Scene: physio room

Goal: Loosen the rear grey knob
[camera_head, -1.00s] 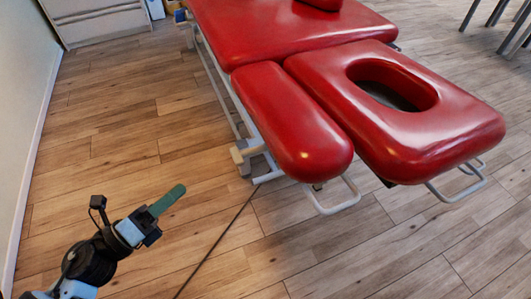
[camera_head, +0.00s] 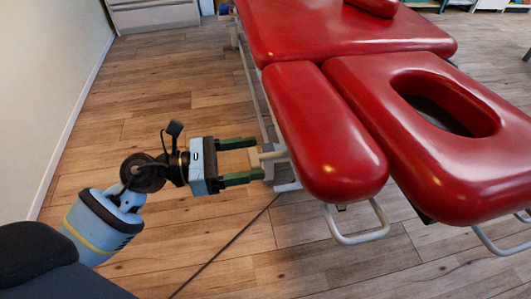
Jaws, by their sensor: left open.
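A pale grey-beige knob (camera_head: 255,159) sticks out from the left side of the red treatment table's frame, beside the long narrow red cushion (camera_head: 325,130). My left gripper (camera_head: 259,159) comes in from the left with its two green fingers open, one on the far side and one on the near side of the knob. The knob's outer end lies between the fingertips. I cannot tell whether either finger touches it. A second knob is not clearly seen; the near finger and the cushion hide part of the frame there. My right gripper is not in view.
The red table (camera_head: 340,35) has a face-hole section (camera_head: 440,165) at right and a white metal loop (camera_head: 358,233) below the narrow cushion. A dark cable (camera_head: 225,247) runs over the wooden floor. A pale wall stands at left, a cabinet (camera_head: 153,15) behind.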

